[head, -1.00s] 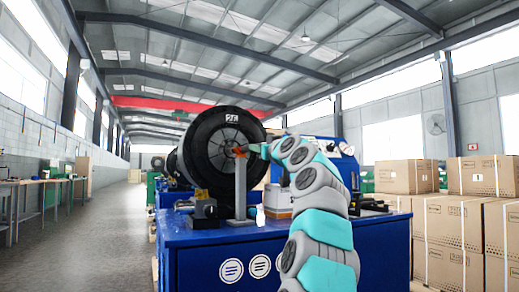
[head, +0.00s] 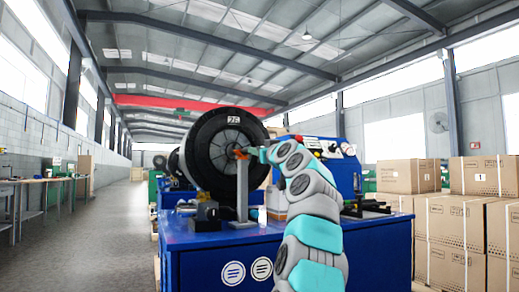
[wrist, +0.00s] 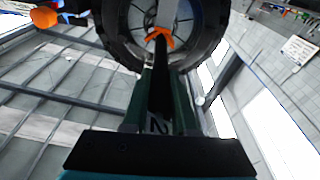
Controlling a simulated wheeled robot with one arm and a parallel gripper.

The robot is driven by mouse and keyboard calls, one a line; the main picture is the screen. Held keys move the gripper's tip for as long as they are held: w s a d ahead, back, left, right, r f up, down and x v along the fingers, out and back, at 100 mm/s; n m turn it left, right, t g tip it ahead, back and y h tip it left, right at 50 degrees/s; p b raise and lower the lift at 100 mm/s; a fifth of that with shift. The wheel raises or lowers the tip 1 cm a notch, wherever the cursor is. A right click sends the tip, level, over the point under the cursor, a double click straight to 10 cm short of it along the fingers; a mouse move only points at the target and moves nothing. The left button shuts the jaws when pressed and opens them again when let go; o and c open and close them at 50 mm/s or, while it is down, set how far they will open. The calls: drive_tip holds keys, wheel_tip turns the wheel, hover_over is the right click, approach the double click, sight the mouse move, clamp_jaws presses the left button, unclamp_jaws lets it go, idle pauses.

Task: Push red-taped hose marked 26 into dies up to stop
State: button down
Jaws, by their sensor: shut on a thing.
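The crimper head (head: 212,172) is a big black ring marked 26 in the head view, with its die opening facing me. It also fills the top of the wrist view (wrist: 125,40). My gripper (head: 256,153) is at the die opening, above a grey upright post (head: 242,192). In the wrist view, its dark green fingers (wrist: 162,98) are shut on a black hose (wrist: 160,75). A partly hidden tag there shows a 2. Orange-red tape (wrist: 159,37) is around the hose, at or just before the dies. The hose tip is hidden, so its depth is unclear.
The crimper stands on a blue bench (head: 205,240); a small black and yellow device (head: 207,212) sits at its left. A blue cabinet (head: 338,172) is behind my arm. Cartons (head: 455,220) are stacked at right. The left aisle (head: 120,230) is clear.

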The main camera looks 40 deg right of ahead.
drive_tip(key=shift+p+x, duration=0.65)
drive_tip(key=shift+x, duration=0.2)
drive_tip(key=shift+f+p+x, duration=0.2)
drive_tip(key=shift+p+x, duration=0.6)
drive_tip(key=shift+x, duration=0.15)
drive_tip(key=shift+f+p+x, duration=0.15)
drive_tip(key=shift+p+x, duration=0.6)
drive_tip(key=shift+x, duration=0.2)
drive_tip(key=shift+d, duration=0.1)
drive_tip(key=shift+r+p, duration=1.4)
drive_tip(key=shift+p, duration=0.2)
unclamp_jaws()
drive_tip(key=shift+f, duration=0.1)
drive_tip(key=shift+s+f+b, duration=0.1)
drive_tip(key=shift+b, duration=0.2)
